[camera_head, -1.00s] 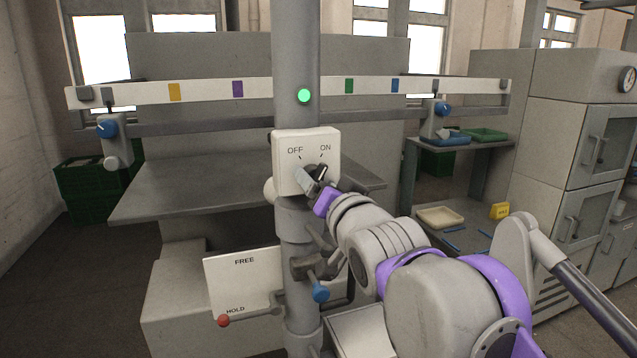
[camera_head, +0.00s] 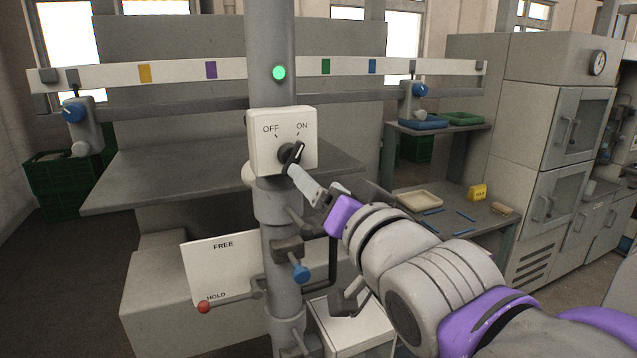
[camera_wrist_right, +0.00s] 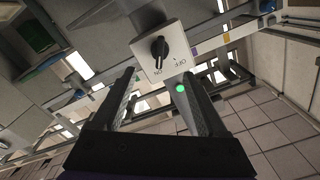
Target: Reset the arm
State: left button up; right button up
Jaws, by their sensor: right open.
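My right gripper (camera_head: 328,178) is open and empty, just below and to the right of the switch box, with one pale finger near the knob. The white switch box (camera_head: 262,150) is on the grey post, marked OFF and ON. Its black knob (camera_head: 292,154) points toward ON. In the right wrist view the knob (camera_wrist_right: 159,48) lies ahead, beyond the two spread fingers (camera_wrist_right: 158,85), and nothing is between them. The green lamp (camera_head: 279,72) above the box is lit. My left gripper is not in view.
A lever with a red ball (camera_head: 204,307) sits by HOLD on the FREE/HOLD plate (camera_head: 200,265). A blue-tipped handle (camera_head: 301,274) sticks out from the post below my gripper. A side table (camera_head: 480,225) with trays stands at right; a grey cabinet (camera_head: 535,130) is behind it.

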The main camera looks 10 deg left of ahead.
jog(key=d+f+g+h+p, duration=0.1)
jog(key=d+f+g+h, duration=0.15)
jog(key=d+f, duration=0.65)
jog(key=d+f+g+h, duration=0.1)
jog(key=d+f+h, duration=0.35)
jog(key=f, duration=0.85)
jog(key=s+d+f+g+h, duration=0.1)
jog(key=s+d+f, duration=0.3)
jog(key=f, duration=0.4)
jog(key=s+d+f+g+h+p, duration=0.1)
jog(key=s+d+f+g, duration=0.2)
jog(key=s+f, duration=0.4)
jog(key=s+d+f+g+h, duration=0.1)
jog(key=s+d+f+g, duration=0.1)
jog(key=s+d+f, duration=0.3)
notch_tip(320, 180, down, 5)
jog(key=shift+s+d+r+m, duration=0.1)
jog(key=shift+s+d+m, duration=0.25)
jog(key=shift+s, duration=0.15)
